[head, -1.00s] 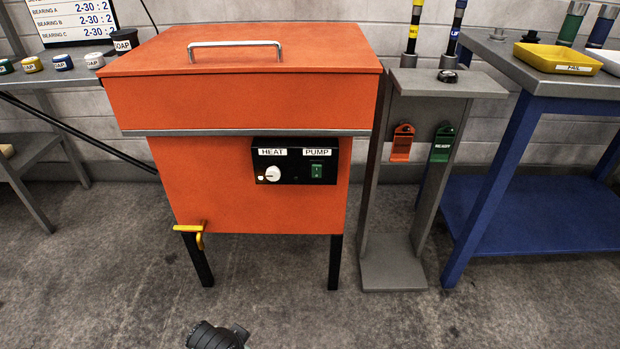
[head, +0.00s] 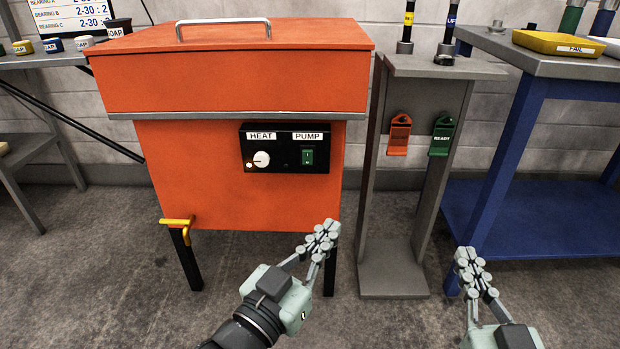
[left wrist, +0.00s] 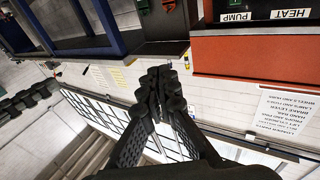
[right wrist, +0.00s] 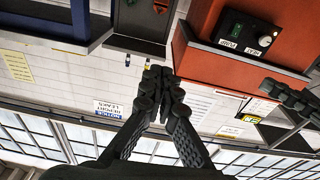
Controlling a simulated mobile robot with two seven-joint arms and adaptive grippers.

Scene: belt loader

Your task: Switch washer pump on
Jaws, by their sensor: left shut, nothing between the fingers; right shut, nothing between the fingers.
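The orange washer (head: 240,195) stands in the middle of the head view with its lid closed. On its front is a black control box (head: 283,168) with a white HEAT knob (head: 261,159) and a green PUMP switch (head: 308,157). In the right wrist view the switch (right wrist: 237,28) shows small. My left gripper (head: 328,228) is shut and empty, below and slightly right of the box in the picture, apart from it. My right gripper (head: 464,254) is shut and empty, further right, in front of the blue bench.
A yellow drain handle (head: 177,222) sticks out at the washer's lower left. A grey stand (head: 394,272) with an orange tag (head: 399,135) and a green READY tag (head: 441,137) stands right of the washer. A blue bench (head: 503,170) is beyond it.

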